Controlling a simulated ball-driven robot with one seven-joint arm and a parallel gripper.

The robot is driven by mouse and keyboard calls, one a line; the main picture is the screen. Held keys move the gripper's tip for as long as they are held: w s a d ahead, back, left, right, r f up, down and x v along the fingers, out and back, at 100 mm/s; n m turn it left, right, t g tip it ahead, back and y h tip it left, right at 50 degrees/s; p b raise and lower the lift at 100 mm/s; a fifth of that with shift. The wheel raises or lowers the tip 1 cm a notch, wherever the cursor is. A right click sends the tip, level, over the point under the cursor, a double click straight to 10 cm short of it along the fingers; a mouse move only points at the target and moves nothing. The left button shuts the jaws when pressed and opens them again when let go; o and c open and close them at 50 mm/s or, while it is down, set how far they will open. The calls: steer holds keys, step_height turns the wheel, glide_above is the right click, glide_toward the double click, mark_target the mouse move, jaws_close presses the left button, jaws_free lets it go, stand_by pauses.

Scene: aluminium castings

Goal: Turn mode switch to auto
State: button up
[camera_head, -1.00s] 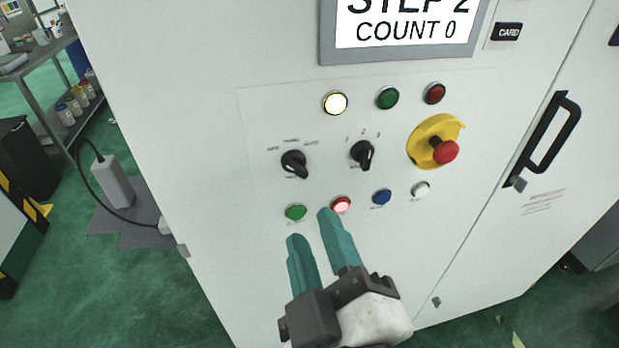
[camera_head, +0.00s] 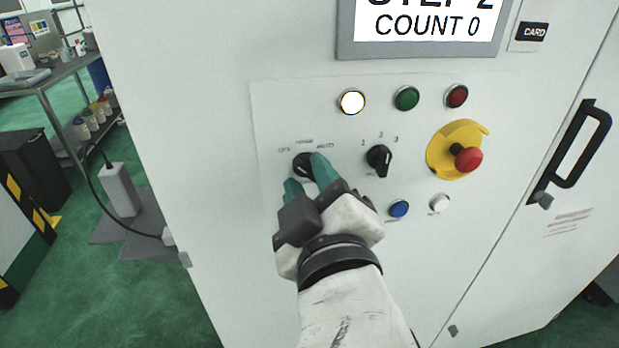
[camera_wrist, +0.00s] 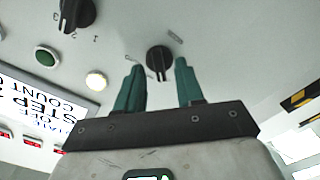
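The mode switch (camera_head: 302,163) is a black rotary knob on the white panel, with OFF at its left, a blurred middle label above and AUTO at its right. My gripper (camera_head: 306,172) is open, its two green fingers on either side of the knob; the right finger partly covers it. In the wrist view, the mode switch (camera_wrist: 159,60) shows between the fingertips of my gripper (camera_wrist: 159,72), with a gap visible on each side. Its white mark points toward the bottom of that picture. I cannot tell whether the fingers touch the knob.
A second black knob (camera_head: 379,158) marked 1, 2, 3 sits to the right. A lit white lamp (camera_head: 352,102) is above. A blue button (camera_head: 398,208) is at lower right. A display (camera_head: 430,25) reads COUNT 0.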

steer(key=shift+w, duration=0.15)
steer(key=shift+c, duration=0.2)
jaws_close()
